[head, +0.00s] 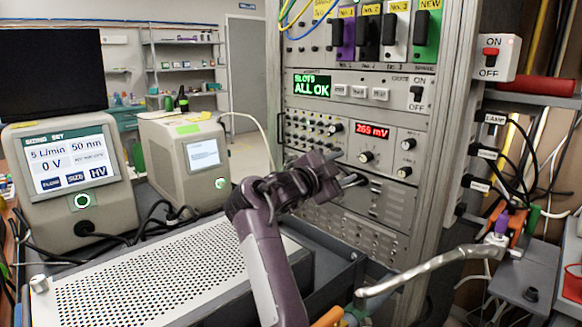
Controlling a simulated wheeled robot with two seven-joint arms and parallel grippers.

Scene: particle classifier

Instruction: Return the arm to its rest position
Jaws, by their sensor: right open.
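My right arm, purple and black, rises from the bottom middle of the head view. My right gripper (352,168) is at its upper end, pointing right, in front of the instrument rack (436,130). Its fingers are apart and nothing shows between them. It covers part of the rack's lower panels; I cannot tell whether it touches them. My left gripper is not in view.
A perforated metal box (140,285) lies below and left of my arm. Two beige instruments (70,215) (185,165) with screens stand behind it. Right of the rack are an on/off switch box (493,57), cables and a silver hose (425,268).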

